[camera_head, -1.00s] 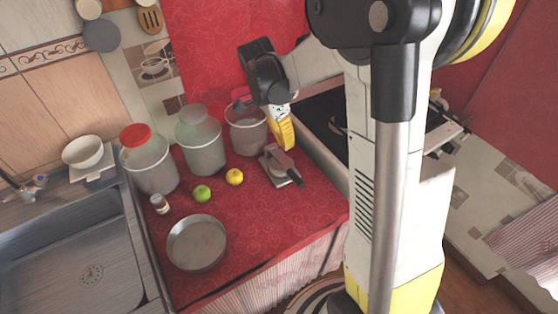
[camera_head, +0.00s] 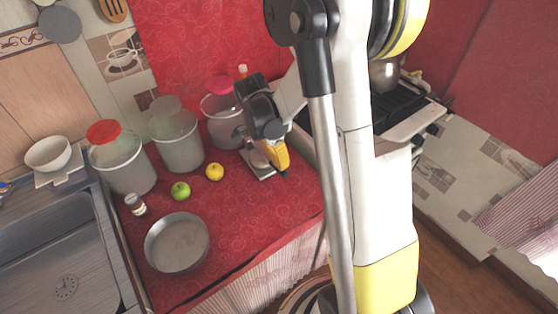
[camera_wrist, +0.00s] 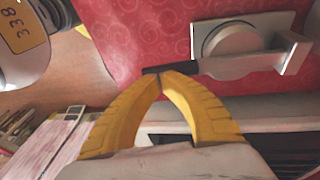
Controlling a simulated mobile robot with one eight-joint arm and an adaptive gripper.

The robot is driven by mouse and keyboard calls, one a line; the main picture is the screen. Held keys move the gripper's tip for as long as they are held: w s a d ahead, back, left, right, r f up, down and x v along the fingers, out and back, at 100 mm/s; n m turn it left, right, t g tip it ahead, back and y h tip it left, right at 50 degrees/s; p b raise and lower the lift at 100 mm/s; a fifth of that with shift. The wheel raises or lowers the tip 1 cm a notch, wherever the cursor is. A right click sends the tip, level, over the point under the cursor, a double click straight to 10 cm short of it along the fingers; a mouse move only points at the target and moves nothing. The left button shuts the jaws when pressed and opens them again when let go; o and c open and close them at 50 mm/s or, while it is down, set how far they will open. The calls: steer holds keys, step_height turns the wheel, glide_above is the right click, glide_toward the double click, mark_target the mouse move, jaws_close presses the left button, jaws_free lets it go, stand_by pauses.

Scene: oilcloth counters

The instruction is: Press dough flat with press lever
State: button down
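The press (camera_head: 263,175) stands on the red counter, partly hidden by my gripper (camera_head: 284,173) in the head view. In the wrist view, the press (camera_wrist: 278,22) has a square grey base with a round plate. Its grey lever (camera_wrist: 240,66) runs left to a dark handle end. My gripper's yellow fingers (camera_wrist: 160,76) meet at their tips, right at this handle end. No gap shows between the tips; whether they touch the handle I cannot tell. I cannot clearly make out dough on the press.
A yellow fruit (camera_head: 214,172), a green apple (camera_head: 180,191), a small jar (camera_head: 136,205) and a round pan (camera_head: 177,243) lie left of the press. Large tubs (camera_head: 176,140) stand along the back. A stove (camera_head: 385,100) is to the right.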

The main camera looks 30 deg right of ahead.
steer(key=f+b, duration=0.1)
steer(key=f+t+b, duration=0.1)
steer(key=shift+s+f+t, duration=0.3)
steer(key=shift+s+f, duration=0.05)
steer(key=shift+s, duration=0.05)
steer(key=shift+w+r, duration=0.1)
steer(key=shift+r, duration=0.05)
